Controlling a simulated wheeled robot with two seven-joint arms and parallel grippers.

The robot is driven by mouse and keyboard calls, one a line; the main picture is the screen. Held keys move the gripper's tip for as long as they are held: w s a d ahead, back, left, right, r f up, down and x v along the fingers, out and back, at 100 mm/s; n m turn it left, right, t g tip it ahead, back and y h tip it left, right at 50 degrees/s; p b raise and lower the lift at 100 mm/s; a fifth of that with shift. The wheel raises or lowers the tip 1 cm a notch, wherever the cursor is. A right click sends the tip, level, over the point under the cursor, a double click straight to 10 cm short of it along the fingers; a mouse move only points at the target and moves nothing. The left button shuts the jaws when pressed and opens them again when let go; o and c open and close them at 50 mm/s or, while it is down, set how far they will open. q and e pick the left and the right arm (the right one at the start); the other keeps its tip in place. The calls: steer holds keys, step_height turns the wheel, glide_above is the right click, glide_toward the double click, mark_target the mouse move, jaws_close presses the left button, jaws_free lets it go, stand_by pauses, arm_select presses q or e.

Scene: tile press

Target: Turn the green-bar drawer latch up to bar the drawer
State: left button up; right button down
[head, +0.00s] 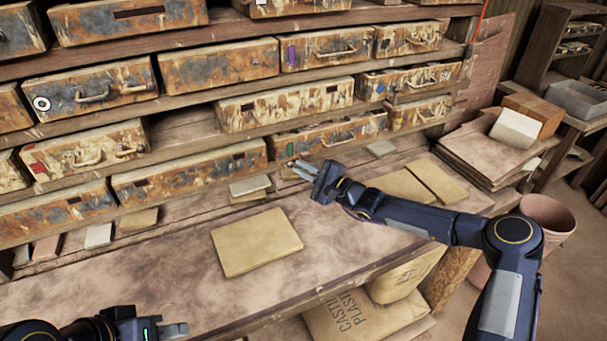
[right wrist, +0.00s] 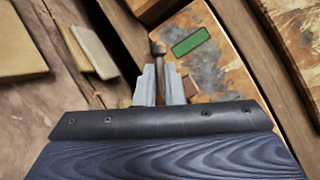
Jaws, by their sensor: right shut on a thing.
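The green-bar drawer (head: 345,130) is a rusty, paint-worn drawer front in the lower row of the rack, with a green bar (head: 290,150) near its left end. The green bar also shows in the right wrist view (right wrist: 190,41). The drawer latch (right wrist: 158,48) is a thin brown piece with a rounded end beside the green bar. My right gripper (head: 297,168) is at the drawer's lower left, its fingers closed around the latch in the right wrist view (right wrist: 161,82). The latch's lower part is hidden between the fingers. My left gripper (head: 178,329) is low at the front left, away from the drawer; its opening is unclear.
A tan square tile (head: 256,242) lies on the bench, with smaller tiles (head: 250,185) along the rack's foot. Other drawers, including a purple-bar one (head: 335,48), fill the rack. Stacked boards (head: 490,150) are at the right.

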steer(key=c, duration=1.8)
jaws_free()
steer(key=shift+d, duration=0.1)
steer(key=b+v, duration=0.2)
steer(key=v, duration=0.5)
steer(key=shift+s+d, duration=0.2)
steer(key=shift+s, duration=0.1)
